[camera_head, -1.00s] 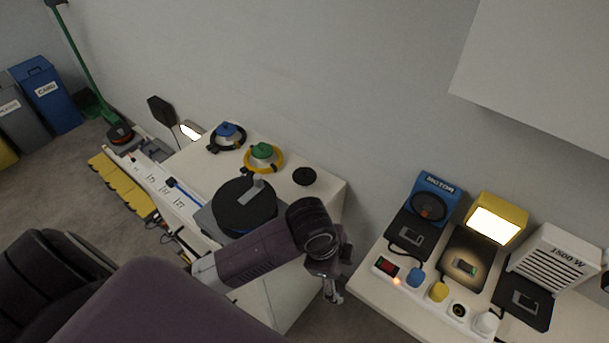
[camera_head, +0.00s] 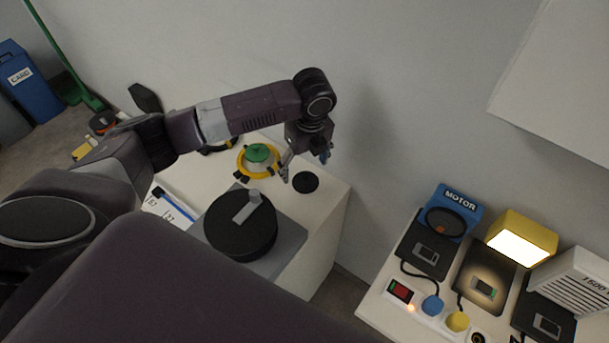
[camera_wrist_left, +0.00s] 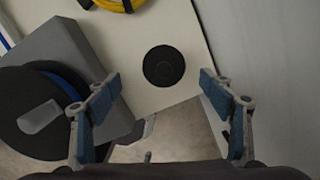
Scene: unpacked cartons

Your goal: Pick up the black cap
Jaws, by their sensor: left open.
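The black cap (camera_head: 306,182) is a small round dark disc lying on the white table top near its far right corner. In the left wrist view the cap (camera_wrist_left: 164,66) lies ahead of the fingers, about midway between them and apart from both. My left gripper (camera_head: 305,167) is open and empty, just above and beside the cap in the head view. Its two blue-padded fingers (camera_wrist_left: 160,92) are spread wide in the wrist view. My right gripper is not in view.
A black turntable with a grey handle (camera_head: 241,224) stands on a grey block left of the cap. A green item with a yellow ring (camera_head: 258,158) is behind it. The wall is close behind the table. A second table (camera_head: 372,306) with devices stands at right.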

